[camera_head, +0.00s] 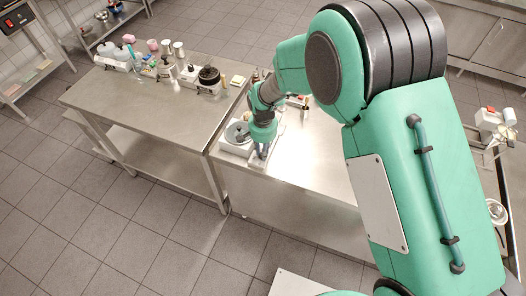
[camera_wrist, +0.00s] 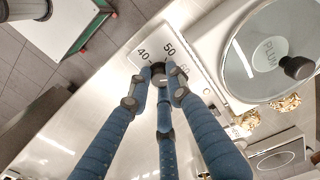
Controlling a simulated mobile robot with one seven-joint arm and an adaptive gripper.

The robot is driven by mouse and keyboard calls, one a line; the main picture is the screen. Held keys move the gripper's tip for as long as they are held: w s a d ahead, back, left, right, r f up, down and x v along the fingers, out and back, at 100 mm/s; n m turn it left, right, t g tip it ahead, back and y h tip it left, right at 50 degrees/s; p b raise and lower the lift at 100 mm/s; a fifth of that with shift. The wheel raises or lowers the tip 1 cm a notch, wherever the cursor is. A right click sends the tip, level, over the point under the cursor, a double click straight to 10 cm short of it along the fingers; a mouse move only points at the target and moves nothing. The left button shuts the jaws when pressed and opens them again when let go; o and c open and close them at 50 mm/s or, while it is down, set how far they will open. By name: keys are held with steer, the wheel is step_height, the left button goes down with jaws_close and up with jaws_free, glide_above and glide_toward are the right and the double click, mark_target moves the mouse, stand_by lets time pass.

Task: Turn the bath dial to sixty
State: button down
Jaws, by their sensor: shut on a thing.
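The dial (camera_wrist: 159,80) is a small dark knob on a pale plate (camera_wrist: 160,38) printed with 40, 50 and a partly covered 60. My gripper (camera_wrist: 160,74) has blue fingers with grey tips, and it is shut around the dial. The fingertips hide most of the dial, and I cannot tell which number its pointer faces. Right of it in the wrist view is the bath (camera_wrist: 215,30), white with a round clear lid (camera_wrist: 250,75) and a black lid knob (camera_wrist: 297,67). In the head view my gripper (camera_head: 262,150) is at the bath's (camera_head: 234,149) front right, on the steel counter.
The steel counter (camera_head: 325,150) is mostly clear right of my gripper. Small bottles (camera_head: 304,113) stand behind it. A second steel table (camera_head: 130,100) at left carries several jars and devices. Two brownish lumps (camera_wrist: 285,103) lie near the lid in the wrist view.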

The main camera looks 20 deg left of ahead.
steer(key=c, duration=1.6)
jaws_free()
steer(key=shift+r, duration=0.15)
step_height(320, 180, up, 12)
steer(key=shift+f, duration=0.1)
